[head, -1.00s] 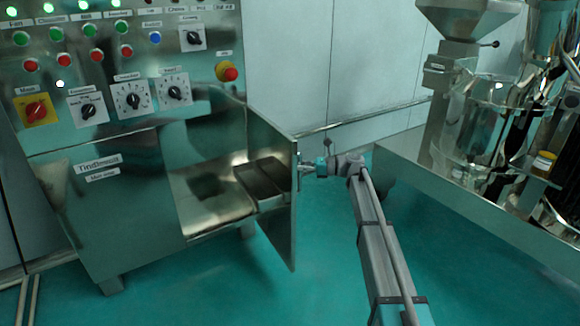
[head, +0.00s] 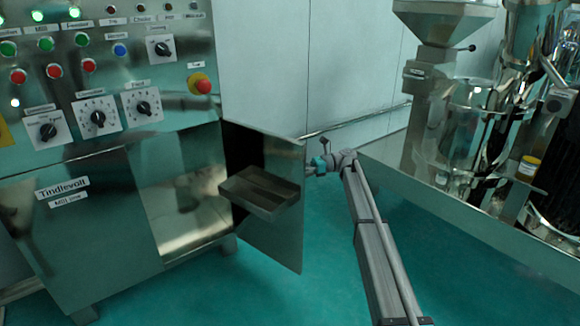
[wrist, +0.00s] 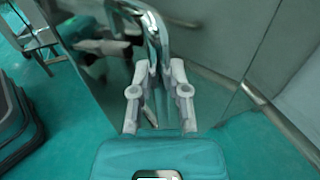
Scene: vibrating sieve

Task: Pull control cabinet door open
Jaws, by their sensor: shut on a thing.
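The control cabinet (head: 100,185) is a shiny metal box at the left of the head view. Its door (head: 275,235) stands swung out from the front, with its inner face showing. A metal tray (head: 260,192) shows against that inner face. My gripper (head: 316,167) is at the door's free right edge, on the outer side. In the wrist view my gripper (wrist: 159,80) has its two fingers either side of the curved chrome handle (wrist: 152,35) and is shut on it. The head view hides most of the handle behind the door edge.
Knobs, lamps and a red emergency button (head: 202,84) sit on the panel above the opening. A steel machine with a hopper (head: 440,25) stands on a metal base (head: 450,215) at the right. Green floor (head: 250,300) is clear below the door.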

